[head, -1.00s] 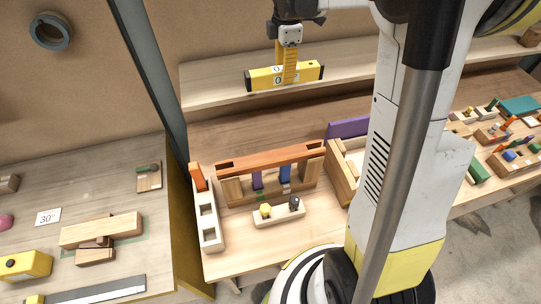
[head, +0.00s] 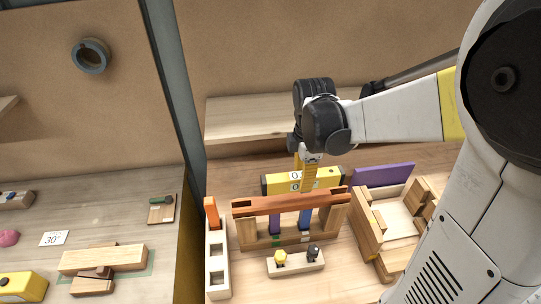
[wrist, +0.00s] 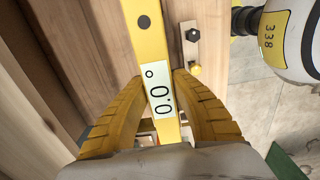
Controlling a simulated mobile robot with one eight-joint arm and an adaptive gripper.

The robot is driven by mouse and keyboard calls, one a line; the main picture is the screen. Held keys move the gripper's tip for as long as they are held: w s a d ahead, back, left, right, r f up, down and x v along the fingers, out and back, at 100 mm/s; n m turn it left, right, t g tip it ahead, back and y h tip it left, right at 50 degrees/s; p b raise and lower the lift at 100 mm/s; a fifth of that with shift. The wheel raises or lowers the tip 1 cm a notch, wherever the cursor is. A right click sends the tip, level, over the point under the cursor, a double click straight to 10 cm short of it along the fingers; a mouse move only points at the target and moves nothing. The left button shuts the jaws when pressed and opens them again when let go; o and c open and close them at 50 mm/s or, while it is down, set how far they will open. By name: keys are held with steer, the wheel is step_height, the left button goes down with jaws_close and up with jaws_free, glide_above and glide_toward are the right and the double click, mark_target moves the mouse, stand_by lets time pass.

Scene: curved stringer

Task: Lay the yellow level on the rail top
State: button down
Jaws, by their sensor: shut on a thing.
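The yellow level (head: 274,187) is a long bar with a white display, held level in my gripper (head: 308,184). In the head view it shows just behind and above the reddish-brown rail (head: 290,203); I cannot tell the gap between them. The rail lies across two wooden end posts (head: 246,230), its top bare. In the wrist view my gripper's yellow fingers (wrist: 162,78) close on both sides of the level (wrist: 145,30), whose display reads 0.0. The level hides much of what lies beneath it.
A small block with a yellow and a dark knob (head: 296,263) stands in front of the rail. A pale slotted block (head: 217,260) is on the left, an open wooden box (head: 372,240) and purple panel (head: 384,175) on the right. A shelf (head: 245,120) is behind.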

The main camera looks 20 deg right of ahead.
mark_target(292, 198)
steer(key=shift+w+a+f, duration=0.65)
steer(key=shift+a, duration=0.25)
steer(key=shift+w+a+f, duration=0.1)
steer(key=shift+f, duration=0.2)
steer(key=shift+f+b, duration=0.5)
steer(key=shift+f, duration=1.3)
steer(key=shift+f, duration=0.2)
steer(key=c, duration=1.2)
jaws_free()
steer(key=shift+r, duration=0.2)
